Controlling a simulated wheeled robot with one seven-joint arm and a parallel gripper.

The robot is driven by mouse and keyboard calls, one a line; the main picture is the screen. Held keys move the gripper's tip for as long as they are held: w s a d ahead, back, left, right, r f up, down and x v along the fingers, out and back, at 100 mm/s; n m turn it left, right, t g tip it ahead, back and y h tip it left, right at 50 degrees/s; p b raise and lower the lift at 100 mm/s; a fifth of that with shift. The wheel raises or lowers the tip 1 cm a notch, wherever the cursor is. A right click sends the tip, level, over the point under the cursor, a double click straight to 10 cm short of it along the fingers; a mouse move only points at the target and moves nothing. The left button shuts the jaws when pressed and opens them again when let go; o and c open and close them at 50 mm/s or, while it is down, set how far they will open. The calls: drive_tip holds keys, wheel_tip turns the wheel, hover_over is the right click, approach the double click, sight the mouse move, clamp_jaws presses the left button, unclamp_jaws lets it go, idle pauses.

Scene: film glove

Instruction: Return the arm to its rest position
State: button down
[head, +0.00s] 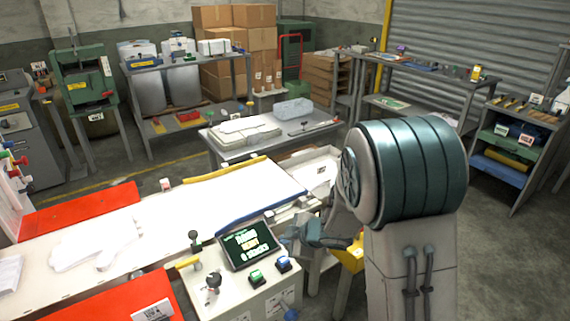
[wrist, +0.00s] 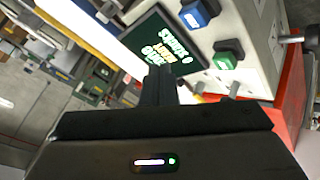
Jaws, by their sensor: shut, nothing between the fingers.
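My gripper (wrist: 160,82) is shut and empty in the wrist view, its dark fingers together in front of the display screen (wrist: 160,45). The screen also shows in the head view (head: 249,244), on a pale control console (head: 222,290). A green button (wrist: 224,60) and a blue button (wrist: 198,14) sit beside the screen, apart from the fingers in the picture. My arm rises large at the right of the head view, with its teal-banded joint in front. The fingers are hard to make out in the head view.
The console has a black-knobbed lever (head: 212,283). A long white work surface (head: 140,230) with red panels (head: 80,208) lies to the left. A grey table (head: 265,146) stands behind, holding film-like packs. Shelving (head: 518,150) stands at the right, with open floor before it.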

drive_tip(key=s+d+r+m+t+h, duration=0.2)
drive_tip(key=s+d+r+m+h, duration=0.2)
drive_tip(key=d+r+m+h, duration=0.55)
drive_tip(key=s+d+r+m+g+y, duration=0.1)
drive_tip(key=s+d+m+g, duration=0.1)
drive_tip(key=s, duration=0.8)
drive_tip(key=s+d+r+m+g+y, duration=0.2)
drive_tip(key=s+m, duration=0.4)
drive_tip(key=s, duration=0.4)
drive_tip(key=shift+s+d+r+m+g, duration=0.3)
drive_tip(key=shift+d+g, duration=0.3)
drive_tip(key=shift+g, duration=0.3)
